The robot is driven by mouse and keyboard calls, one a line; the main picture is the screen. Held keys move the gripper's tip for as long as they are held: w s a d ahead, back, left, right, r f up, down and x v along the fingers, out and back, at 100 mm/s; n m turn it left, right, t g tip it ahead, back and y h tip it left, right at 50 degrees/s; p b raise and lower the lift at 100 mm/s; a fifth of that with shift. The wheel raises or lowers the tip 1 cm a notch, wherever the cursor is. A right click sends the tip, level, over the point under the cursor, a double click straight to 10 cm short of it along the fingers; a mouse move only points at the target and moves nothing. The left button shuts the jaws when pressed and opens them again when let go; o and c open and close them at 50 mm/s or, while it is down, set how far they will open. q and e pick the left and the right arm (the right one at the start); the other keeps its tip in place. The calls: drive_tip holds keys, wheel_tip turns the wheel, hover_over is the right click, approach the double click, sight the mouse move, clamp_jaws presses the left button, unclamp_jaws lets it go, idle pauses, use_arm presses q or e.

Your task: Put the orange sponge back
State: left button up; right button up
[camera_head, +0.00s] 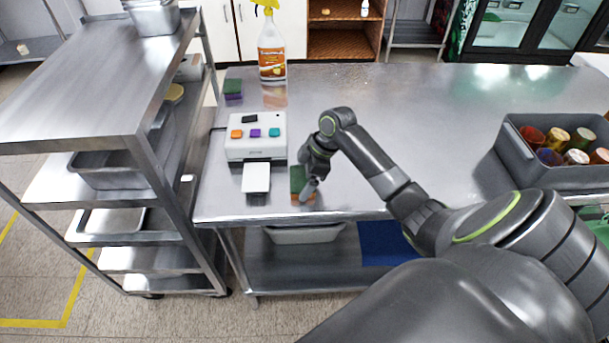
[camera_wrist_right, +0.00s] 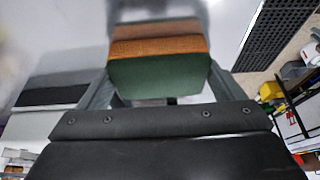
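The orange sponge (camera_head: 302,198), orange-brown with a green layer, is near the front edge of the steel table in the head view. My right gripper (camera_head: 309,186) is over it and partly covers it. In the right wrist view the sponge (camera_wrist_right: 160,70) fills the space between the two fingers (camera_wrist_right: 165,85); both fingertips appear to touch its sides. I cannot tell whether it rests on the table or is slightly raised. A second sponge (camera_head: 233,88), green and purple, lies at the back left of the table. My left gripper is not in view.
A white device (camera_head: 243,150) with coloured blocks and a white plate (camera_head: 256,178) stand just left of the sponge. A spray bottle (camera_head: 272,50) stands at the back. A grey bin (camera_head: 535,168) of cans is at right. The steel table's (camera_head: 420,110) middle is clear.

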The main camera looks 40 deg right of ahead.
drive_tip(key=shift+o, duration=0.9)
drive_tip(key=shift+r, duration=0.15)
drive_tip(key=b+v, duration=0.1)
drive_tip(key=v, duration=1.1)
drive_tip(key=shift+b, duration=0.4)
drive_tip(key=shift+a, duration=0.1)
